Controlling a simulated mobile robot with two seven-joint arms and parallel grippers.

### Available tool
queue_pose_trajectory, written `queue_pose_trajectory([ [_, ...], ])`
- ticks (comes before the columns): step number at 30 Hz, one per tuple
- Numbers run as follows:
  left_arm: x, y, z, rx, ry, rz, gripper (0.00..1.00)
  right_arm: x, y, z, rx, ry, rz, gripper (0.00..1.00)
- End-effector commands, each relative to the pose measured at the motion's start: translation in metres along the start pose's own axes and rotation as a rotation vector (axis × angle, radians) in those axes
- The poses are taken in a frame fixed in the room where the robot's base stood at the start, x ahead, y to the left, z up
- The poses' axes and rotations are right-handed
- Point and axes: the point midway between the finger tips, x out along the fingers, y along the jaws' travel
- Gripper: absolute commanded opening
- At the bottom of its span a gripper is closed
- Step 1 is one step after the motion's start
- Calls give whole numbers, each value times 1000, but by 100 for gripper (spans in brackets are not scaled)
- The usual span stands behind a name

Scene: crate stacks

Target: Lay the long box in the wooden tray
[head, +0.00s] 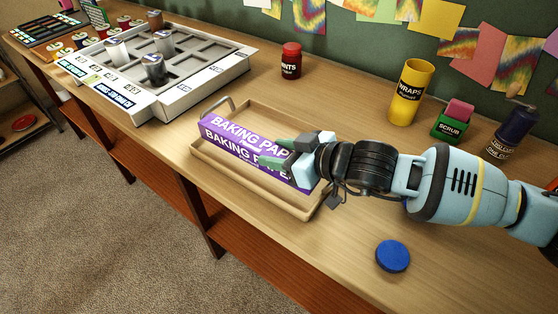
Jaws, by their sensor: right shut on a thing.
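The long box (240,142) is purple and white with "BAKING PAPER" lettering. It lies lengthwise within the outline of the wooden tray (250,193), level or nearly so. I cannot tell whether its underside touches the tray floor. The tray is shallow, with a light wooden rim and a metal handle at its far left end. My right gripper (274,153) reaches in from the right and is shut on the box, past its middle toward the right end. The gripper hides part of the lettering and the tray's right end. My left gripper is not in view.
A white compartment rack (185,103) with several canisters stands to the left. A red jar (291,62), a yellow cylinder (410,92), a green box (451,124) and a dark bottle (512,130) stand along the back. A blue disc (393,256) lies near the front edge.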

Motion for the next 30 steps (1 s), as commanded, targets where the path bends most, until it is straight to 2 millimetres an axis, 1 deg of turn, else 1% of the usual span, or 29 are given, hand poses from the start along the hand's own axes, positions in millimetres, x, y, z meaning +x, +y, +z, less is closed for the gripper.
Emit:
queue_pose_trajectory([
  [1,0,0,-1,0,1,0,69,2,4,-4,-3,4,2,16],
  [6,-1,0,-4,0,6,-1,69,12,4,22,1,0,1,16],
  [9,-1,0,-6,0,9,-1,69,15,4,30,0,3,1,16],
  [16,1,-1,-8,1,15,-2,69,16,4,30,-1,3,1,16],
  [19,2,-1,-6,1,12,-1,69,17,3,33,0,3,1,16],
  [20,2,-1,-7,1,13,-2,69,16,4,33,0,1,1,47],
  [21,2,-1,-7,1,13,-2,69,16,4,33,0,1,1,52],
  [24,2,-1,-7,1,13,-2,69,16,4,32,0,1,1,65],
  [30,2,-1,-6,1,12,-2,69,16,4,32,0,1,1,65],
])
